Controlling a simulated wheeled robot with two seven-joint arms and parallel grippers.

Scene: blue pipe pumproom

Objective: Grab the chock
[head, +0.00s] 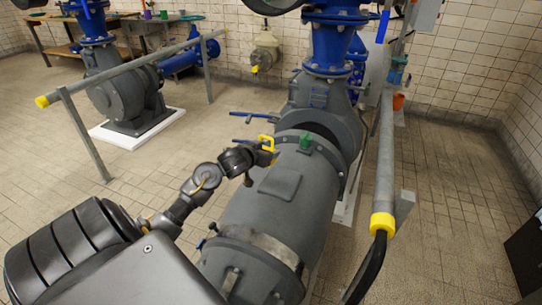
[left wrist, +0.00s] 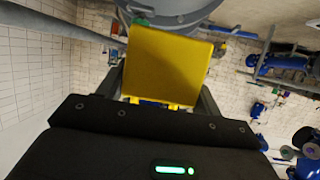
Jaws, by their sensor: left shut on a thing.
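The chock is a yellow block (left wrist: 165,65), seen large in the left wrist view between the fingers of my left gripper (left wrist: 163,98). In the head view the chock (head: 266,141) is a small yellow shape at the tip of my left gripper (head: 268,150). The gripper is shut on it, in front of or above the grey pump motor (head: 270,215); I cannot tell whether the chock touches the motor. The fingers hide part of it. My right gripper is not in view.
A green piece (head: 306,141) sits on top of the motor. A grey rail with a yellow end (head: 383,190) runs along its right. Another rail (head: 130,70) stands at the left by a second pump (head: 125,100).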

